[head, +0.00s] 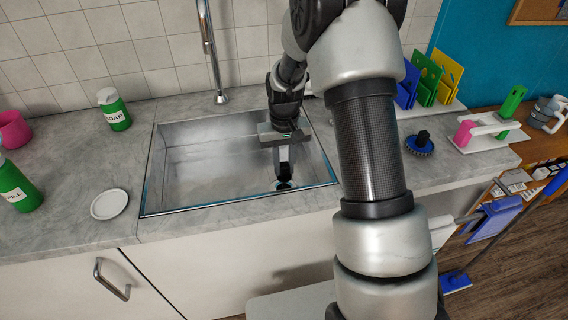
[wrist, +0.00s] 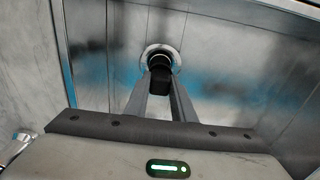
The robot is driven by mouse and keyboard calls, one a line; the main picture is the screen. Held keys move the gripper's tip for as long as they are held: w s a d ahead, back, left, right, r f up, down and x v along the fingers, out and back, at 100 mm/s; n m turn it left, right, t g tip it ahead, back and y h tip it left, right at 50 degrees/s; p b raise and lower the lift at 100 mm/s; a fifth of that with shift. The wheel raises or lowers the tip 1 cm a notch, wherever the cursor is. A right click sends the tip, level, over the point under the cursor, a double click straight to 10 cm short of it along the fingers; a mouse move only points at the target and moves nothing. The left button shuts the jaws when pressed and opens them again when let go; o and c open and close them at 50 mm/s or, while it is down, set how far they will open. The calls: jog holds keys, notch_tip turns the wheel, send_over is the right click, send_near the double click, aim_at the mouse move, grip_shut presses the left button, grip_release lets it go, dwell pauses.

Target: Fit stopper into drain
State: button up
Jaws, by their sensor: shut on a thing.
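My gripper (head: 283,172) reaches down into the sink (head: 190,165) near its front right corner. In the wrist view its two fingers (wrist: 160,92) are shut on a small black stopper (wrist: 160,77). The drain (wrist: 175,58) shows there as a pale metal ring around a dark centre, just beyond the fingertips. The stopper overlaps the near side of the ring in that view. I cannot tell whether it is above the drain or partly inside it.
Sink walls stand close around my gripper. A faucet (head: 213,60) rises behind the sink. A soap bottle (head: 114,110), a green bottle (head: 17,187) and a white dish (head: 109,204) stand left. A blue brush (head: 419,145) and cutting boards (head: 427,80) stand right.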

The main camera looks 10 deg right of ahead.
aim_at(284, 175)
jog(key=shift+f+b, duration=1.3)
jog(key=shift+f, duration=0.95)
jog(key=shift+f+b, duration=0.75)
jog(key=shift+f, duration=0.55)
dwell(2.0)
dwell(0.4)
jog(key=o, duration=1.6)
jog(key=shift+r+p, duration=2.4)
jog(key=shift+r, duration=1.15)
